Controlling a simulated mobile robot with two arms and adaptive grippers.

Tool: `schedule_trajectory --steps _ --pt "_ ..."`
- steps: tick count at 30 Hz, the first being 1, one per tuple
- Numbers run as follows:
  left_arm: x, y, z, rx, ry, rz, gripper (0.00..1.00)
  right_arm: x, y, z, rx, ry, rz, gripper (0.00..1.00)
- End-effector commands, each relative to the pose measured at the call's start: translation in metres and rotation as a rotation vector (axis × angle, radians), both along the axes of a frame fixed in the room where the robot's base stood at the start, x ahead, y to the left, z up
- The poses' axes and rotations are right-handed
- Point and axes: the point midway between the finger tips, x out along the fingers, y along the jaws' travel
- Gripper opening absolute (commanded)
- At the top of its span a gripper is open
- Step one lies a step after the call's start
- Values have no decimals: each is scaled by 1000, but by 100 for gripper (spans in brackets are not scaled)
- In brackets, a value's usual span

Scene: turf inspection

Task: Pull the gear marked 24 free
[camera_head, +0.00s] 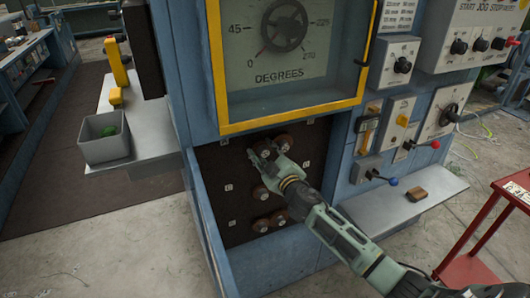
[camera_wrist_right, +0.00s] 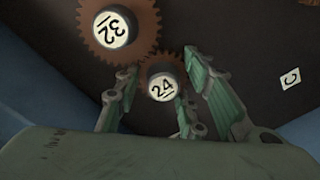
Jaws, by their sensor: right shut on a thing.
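The gear marked 24 (camera_wrist_right: 162,82) is a small brown toothed wheel with a grey hub and a white label. In the right wrist view it sits between the two fingers of my right gripper (camera_wrist_right: 163,92), which is shut on it. My left gripper is not in view.
More gears (camera_head: 262,225) sit lower on the dark panel (camera_head: 215,165), among small white labels. A yellow-framed degree dial (camera_head: 284,25) is above. A grey bin (camera_head: 104,145) stands left; a red stand (camera_head: 480,235) right.

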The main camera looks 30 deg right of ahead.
Motion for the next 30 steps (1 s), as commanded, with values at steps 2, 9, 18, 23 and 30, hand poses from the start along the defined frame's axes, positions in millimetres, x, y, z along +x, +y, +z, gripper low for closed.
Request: schedule_trajectory --steps 2,9,18,23,30 --pt "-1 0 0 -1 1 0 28 0 -1 2 -1 -3 -3 19" --pt "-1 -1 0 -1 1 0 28 0 -2 3 -1 -4 -3 10" --pt "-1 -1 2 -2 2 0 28 -8 -1 2 0 -3 -3 10" --pt "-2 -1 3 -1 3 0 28 -13 0 2 0 -3 -1 10" --pt "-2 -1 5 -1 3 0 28 -20 0 2 0 -1 -1 10"
